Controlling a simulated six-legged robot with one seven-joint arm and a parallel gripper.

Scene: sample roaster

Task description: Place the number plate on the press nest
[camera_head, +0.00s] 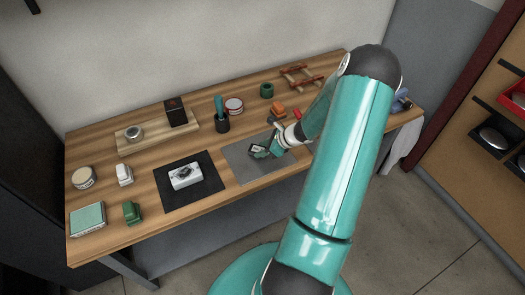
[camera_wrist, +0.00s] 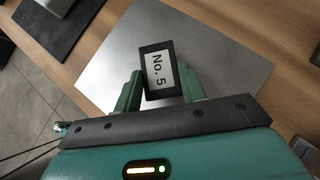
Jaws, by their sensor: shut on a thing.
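The number plate (camera_wrist: 157,72) is a small dark block with a white face reading "No. 5". My gripper (camera_wrist: 160,90) is shut on it, one green finger at each side, in the wrist view. In the head view my gripper (camera_head: 264,150) is over the grey mat, and the plate shows only as a small dark and pale patch. A white block with a dark shape on top (camera_head: 186,177), which looks like the press nest, sits on the black mat (camera_head: 168,198), left of my gripper. My arm hides part of the table's right side.
The grey mat (camera_head: 245,172) is otherwise bare. A green object (camera_head: 132,212) and a pale green box (camera_head: 87,219) stand at the left.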

